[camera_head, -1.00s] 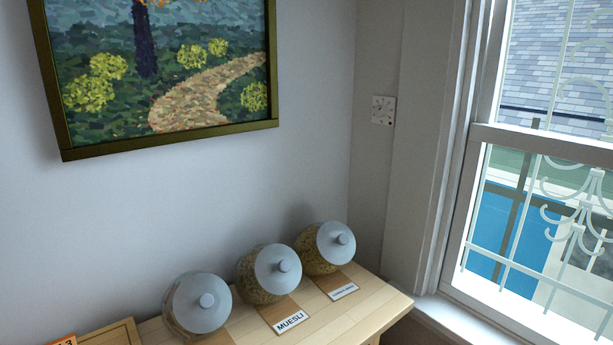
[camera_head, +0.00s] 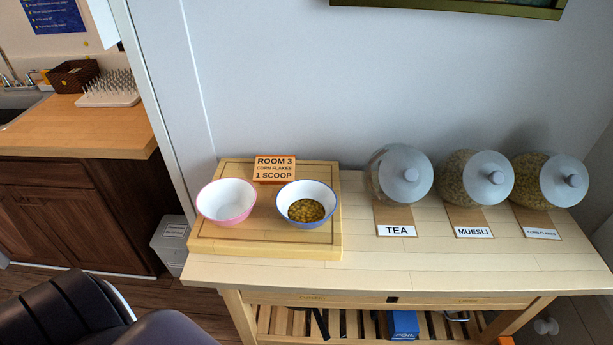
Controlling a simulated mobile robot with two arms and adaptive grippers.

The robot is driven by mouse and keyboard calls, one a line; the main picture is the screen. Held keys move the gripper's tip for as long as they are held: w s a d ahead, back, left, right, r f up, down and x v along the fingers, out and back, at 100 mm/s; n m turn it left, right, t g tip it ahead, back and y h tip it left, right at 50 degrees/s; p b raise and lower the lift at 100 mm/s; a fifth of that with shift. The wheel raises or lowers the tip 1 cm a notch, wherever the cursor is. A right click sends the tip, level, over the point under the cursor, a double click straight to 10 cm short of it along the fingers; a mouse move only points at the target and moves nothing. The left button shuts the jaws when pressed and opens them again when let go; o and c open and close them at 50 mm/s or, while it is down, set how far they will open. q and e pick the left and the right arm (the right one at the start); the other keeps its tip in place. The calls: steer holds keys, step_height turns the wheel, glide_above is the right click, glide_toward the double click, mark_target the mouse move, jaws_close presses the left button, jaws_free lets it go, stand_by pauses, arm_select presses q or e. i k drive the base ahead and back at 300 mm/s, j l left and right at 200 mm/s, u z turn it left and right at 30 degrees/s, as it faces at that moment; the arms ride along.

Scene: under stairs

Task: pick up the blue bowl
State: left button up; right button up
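The blue bowl (camera_head: 306,219) is white inside with a blue rim and holds yellow-brown flakes. It stands upright on the right part of a wooden board (camera_head: 262,246) on the table. A pink-rimmed white bowl (camera_head: 227,216), empty, stands to its left on the same board. An orange sign (camera_head: 275,168) reading "ROOM 3 CORN FLAKES 1 SCOOP" stands behind the bowls. Neither of my grippers shows in the head view.
Lidded jars of tea (camera_head: 399,175), muesli (camera_head: 474,179) and corn flakes (camera_head: 549,181) stand right of the board on the wooden table (camera_head: 400,268). A dark padded seat (camera_head: 75,310) is at the lower left. A counter (camera_head: 70,125) and a bin (camera_head: 170,243) are at the left.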

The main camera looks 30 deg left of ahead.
mark_target(305, 204)
steer(key=u, duration=1)
steer(key=l+u, duration=0.3)
steer(key=l, duration=0.15)
steer(key=k+l+u, duration=0.1)
steer(key=l+u, duration=0.15)
steer(key=l, duration=0.15)
